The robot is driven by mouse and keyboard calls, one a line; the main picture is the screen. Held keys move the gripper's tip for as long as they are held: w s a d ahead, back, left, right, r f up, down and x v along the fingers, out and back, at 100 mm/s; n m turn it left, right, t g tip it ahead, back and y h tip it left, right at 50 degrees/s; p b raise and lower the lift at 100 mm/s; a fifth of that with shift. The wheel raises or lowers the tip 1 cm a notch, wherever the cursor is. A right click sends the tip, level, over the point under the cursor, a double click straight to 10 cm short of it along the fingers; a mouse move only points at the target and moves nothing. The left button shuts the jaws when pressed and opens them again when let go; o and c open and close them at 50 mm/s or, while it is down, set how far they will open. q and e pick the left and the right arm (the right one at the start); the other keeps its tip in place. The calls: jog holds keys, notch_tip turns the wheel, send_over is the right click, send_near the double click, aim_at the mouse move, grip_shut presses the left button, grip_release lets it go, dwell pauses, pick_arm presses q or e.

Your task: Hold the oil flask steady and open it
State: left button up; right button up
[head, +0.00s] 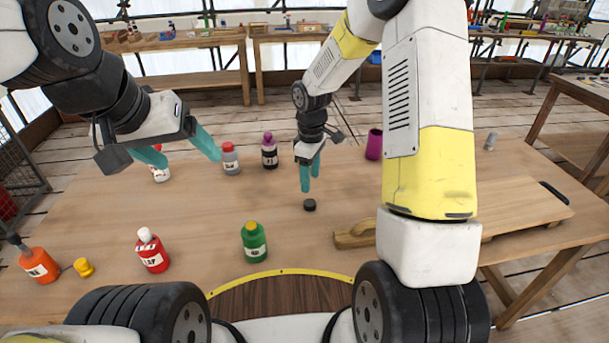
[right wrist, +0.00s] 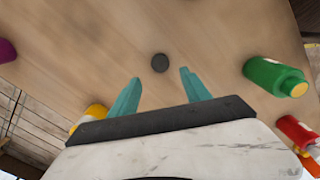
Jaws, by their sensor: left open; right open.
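Several labelled bottles stand on the table; the labels are too small to tell for certain which is the oil flask. They include an orange bottle with a dark top (head: 38,265), a red one with a white cap (head: 152,252), a green one with a yellow cap (head: 254,243), a grey one with a red cap (head: 230,160) and a dark one with a purple cap (head: 269,152). My left gripper (head: 192,162) is open beside the grey bottle, with a white bottle (head: 160,173) behind its other finger. My right gripper (head: 310,184) is open and empty above a small black disc (head: 309,205), also in the right wrist view (right wrist: 160,63).
A yellow piece (head: 84,267) lies near the orange bottle. A magenta cup (head: 374,145) stands right of my right gripper. A wooden tool (head: 355,235) and a board (head: 520,205) lie at the right. The table between the green bottle and the disc is clear.

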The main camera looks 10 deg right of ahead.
jog(key=s+d+r+m+t, duration=0.15)
jog(key=s+r, duration=0.25)
jog(key=r, duration=0.5)
jog(key=s+d+r+m+t, duration=0.1)
jog(key=s+d+r+m, duration=0.2)
jog(key=r, duration=0.5)
jog(key=s+r+m+t+y, duration=0.1)
jog(key=s+r+m+t, duration=0.1)
jog(key=s, duration=0.6)
jog(key=s+r+m+t+y, duration=0.1)
jog(key=s+r+m, duration=0.4)
jog(key=s, duration=0.3)
jog(key=shift+s+r+t, duration=0.2)
jog(key=shift+r+t, duration=0.15)
jog(key=shift+r, duration=0.15)
